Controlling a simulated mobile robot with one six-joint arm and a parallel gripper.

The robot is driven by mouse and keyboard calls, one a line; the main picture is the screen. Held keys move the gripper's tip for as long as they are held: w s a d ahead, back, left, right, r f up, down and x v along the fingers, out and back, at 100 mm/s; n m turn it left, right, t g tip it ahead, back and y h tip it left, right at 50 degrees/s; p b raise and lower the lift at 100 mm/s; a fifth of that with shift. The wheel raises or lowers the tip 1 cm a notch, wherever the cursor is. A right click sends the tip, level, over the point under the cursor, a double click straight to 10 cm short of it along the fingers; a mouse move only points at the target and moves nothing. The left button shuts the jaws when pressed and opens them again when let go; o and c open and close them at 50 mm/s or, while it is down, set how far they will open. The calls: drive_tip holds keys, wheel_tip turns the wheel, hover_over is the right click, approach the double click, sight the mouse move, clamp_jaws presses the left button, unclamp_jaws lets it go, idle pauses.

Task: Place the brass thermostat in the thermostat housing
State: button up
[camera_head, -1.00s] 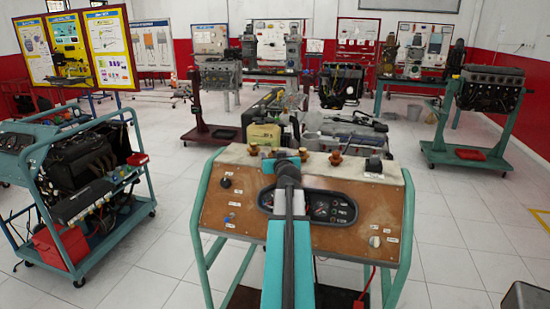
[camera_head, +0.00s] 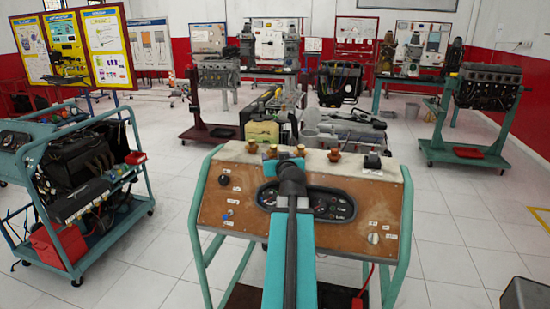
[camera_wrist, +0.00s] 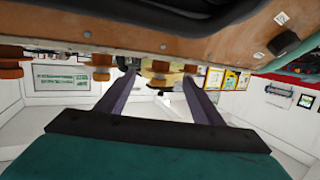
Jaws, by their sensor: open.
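Several brass-coloured pieces stand along the top of the brown trainer panel in the head view, including a left one (camera_head: 252,146) and a right one (camera_head: 334,155). I cannot tell which is the thermostat or which part is the housing. In the wrist view, which looks upside down, one brass piece (camera_wrist: 160,66) shows between the fingertips, seemingly beyond them. My gripper (camera_wrist: 160,77) is open with nothing visibly held. In the head view my arm hides most of it behind the dark wrist.
The trainer panel (camera_head: 235,190) has gauges and knobs on its sloping face. A black part (camera_head: 372,162) sits at its top right. Another engine stand (camera_head: 85,170) is at left, and a green engine stand (camera_head: 440,130) at right. White floor lies open on both sides.

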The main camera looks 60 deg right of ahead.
drive_tip(key=shift+v, duration=1.05)
drive_tip(key=shift+s+a+f+b, duration=0.1)
drive_tip(key=shift+a+b, duration=0.05)
drive_tip(key=shift+b, duration=0.95)
drive_tip(key=b, duration=0.4)
drive_tip(key=shift+s+a+r+b, duration=0.2)
drive_tip(key=shift+s+a+b, duration=0.1)
drive_tip(key=shift+a+b, duration=0.1)
drive_tip(key=shift+b+v, duration=0.9)
drive_tip(key=shift+b, duration=1.7)
drive_tip(key=shift+r, duration=0.1)
drive_tip(key=shift+c, duration=0.2)
